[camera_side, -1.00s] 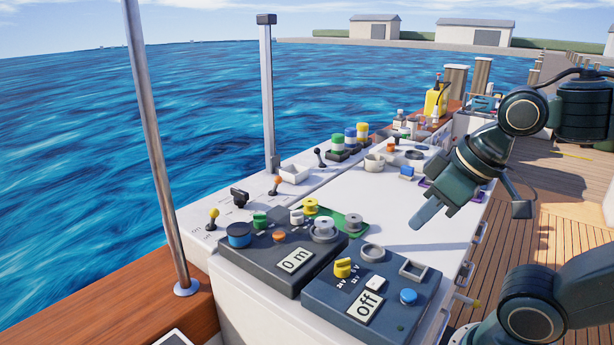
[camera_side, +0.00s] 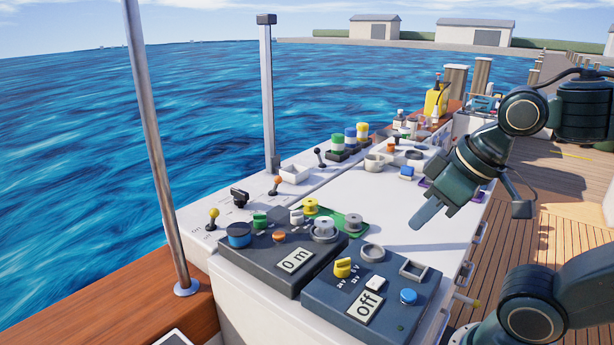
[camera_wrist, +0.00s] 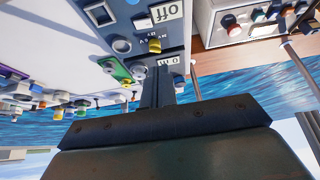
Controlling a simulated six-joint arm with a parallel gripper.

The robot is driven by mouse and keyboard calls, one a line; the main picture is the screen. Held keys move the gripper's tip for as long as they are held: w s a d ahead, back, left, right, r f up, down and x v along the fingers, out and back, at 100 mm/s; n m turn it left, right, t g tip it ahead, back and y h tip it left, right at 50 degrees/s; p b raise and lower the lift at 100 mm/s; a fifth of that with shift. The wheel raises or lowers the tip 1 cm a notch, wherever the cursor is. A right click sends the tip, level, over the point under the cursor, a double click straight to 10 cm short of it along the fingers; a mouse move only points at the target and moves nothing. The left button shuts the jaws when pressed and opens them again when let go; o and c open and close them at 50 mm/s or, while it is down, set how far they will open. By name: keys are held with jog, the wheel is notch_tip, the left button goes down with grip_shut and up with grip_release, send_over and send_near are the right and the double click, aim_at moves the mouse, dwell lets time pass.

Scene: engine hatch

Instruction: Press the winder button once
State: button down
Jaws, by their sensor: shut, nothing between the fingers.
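A dark grey box (camera_side: 262,262) with a "0 m" display (camera_side: 295,260) stands at the near end of the white hatch top. It carries a large blue button (camera_side: 239,234), a small orange button (camera_side: 279,236) and a grey spool (camera_side: 323,229); no label shows which is the winder button. My gripper (camera_side: 417,221) is shut and empty, pointing down and left above the white top, right of and apart from the box. In the wrist view my fingers (camera_wrist: 162,80) partly hide the "0 m" display (camera_wrist: 165,62).
A blue-grey box (camera_side: 338,312) with an "off" display, yellow knob (camera_side: 343,267) and blue button (camera_side: 408,296) stands right of the grey box. A green board (camera_side: 352,223) lies behind. Levers (camera_side: 213,217) line the left edge. White top (camera_side: 385,208) beneath my gripper is clear.

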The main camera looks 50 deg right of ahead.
jog(key=shift+w, duration=0.1)
dwell(0.5)
jog(key=m+t+y, duration=0.1)
jog(key=m+t, duration=0.3)
jog(key=m, duration=0.4)
send_over(283, 236)
notch_tip(283, 236, down, 7)
jog(key=shift+f, duration=0.1)
jog(key=shift+f, duration=4.3)
